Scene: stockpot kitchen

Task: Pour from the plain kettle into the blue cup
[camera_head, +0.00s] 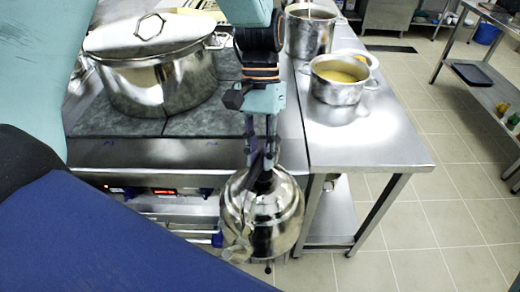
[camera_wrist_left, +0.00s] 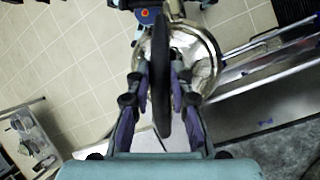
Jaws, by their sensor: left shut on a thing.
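The plain kettle (camera_head: 284,215), a shiny steel one, hangs in front of the front edge of the stove and steel table in the head view. My left gripper (camera_head: 262,165) is above it, shut on its handle. In the left wrist view the dark handle (camera_wrist_left: 161,85) runs between the fingers of my left gripper (camera_wrist_left: 160,92), and the round steel kettle body (camera_wrist_left: 206,62) shows behind it. I cannot make out the blue cup in either view. My right gripper is not in view.
A big lidded stockpot (camera_head: 160,85) stands on the stove (camera_head: 190,125) at left. On the steel table (camera_head: 375,150) are a pot of yellow liquid (camera_head: 338,92) and a taller pot (camera_head: 309,38) behind it. The table's front right is clear. Tiled floor (camera_head: 440,225) lies open at right.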

